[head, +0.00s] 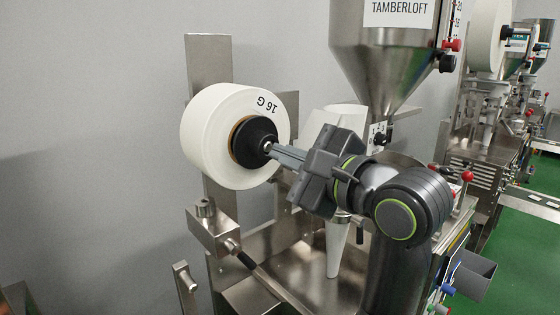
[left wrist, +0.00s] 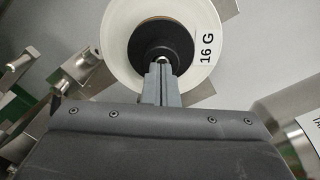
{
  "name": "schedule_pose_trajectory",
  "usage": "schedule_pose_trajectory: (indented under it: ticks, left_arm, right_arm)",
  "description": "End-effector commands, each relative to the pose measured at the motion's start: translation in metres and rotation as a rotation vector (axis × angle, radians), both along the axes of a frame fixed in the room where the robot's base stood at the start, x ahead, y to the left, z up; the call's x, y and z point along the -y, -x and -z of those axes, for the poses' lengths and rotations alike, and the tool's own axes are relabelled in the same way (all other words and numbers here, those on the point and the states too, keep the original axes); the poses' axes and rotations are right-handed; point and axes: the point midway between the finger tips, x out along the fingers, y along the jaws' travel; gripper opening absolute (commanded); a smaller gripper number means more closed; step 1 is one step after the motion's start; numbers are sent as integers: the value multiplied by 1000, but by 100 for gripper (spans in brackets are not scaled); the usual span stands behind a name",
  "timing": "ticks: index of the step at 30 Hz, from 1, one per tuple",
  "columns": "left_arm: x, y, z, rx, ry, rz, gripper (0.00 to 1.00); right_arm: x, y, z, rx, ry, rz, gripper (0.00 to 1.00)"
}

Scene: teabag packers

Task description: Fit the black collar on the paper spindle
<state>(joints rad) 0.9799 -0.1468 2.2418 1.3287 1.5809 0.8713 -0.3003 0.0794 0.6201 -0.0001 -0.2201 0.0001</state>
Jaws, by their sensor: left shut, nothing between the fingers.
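The white paper roll (head: 212,130), marked 16 G, hangs on the spindle, whose small metal end (head: 267,146) shows. The black collar (head: 248,136) is around the spindle, against the roll's brown core. The collar (left wrist: 162,42) also shows in front of the roll in the left wrist view. My left gripper (head: 275,151) is shut and empty, its fingertips right at the collar's front and the spindle end. Whether they touch cannot be told. The spindle's inner length is hidden by the roll and collar. My right gripper is not in view.
A steel upright plate (head: 209,60) stands behind the roll. A steel hopper (head: 385,65) marked TAMBERLOFT and a white cone (head: 338,118) stand right of it. A steel block with a rod (head: 213,232) juts out below. Open wall lies to the left.

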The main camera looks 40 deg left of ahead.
Motion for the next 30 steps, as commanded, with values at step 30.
schedule_pose_trajectory:
  ticks: [30]
  left_arm:
    - [85,7,6,3,-1,1,0]
  right_arm:
    - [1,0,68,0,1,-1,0]
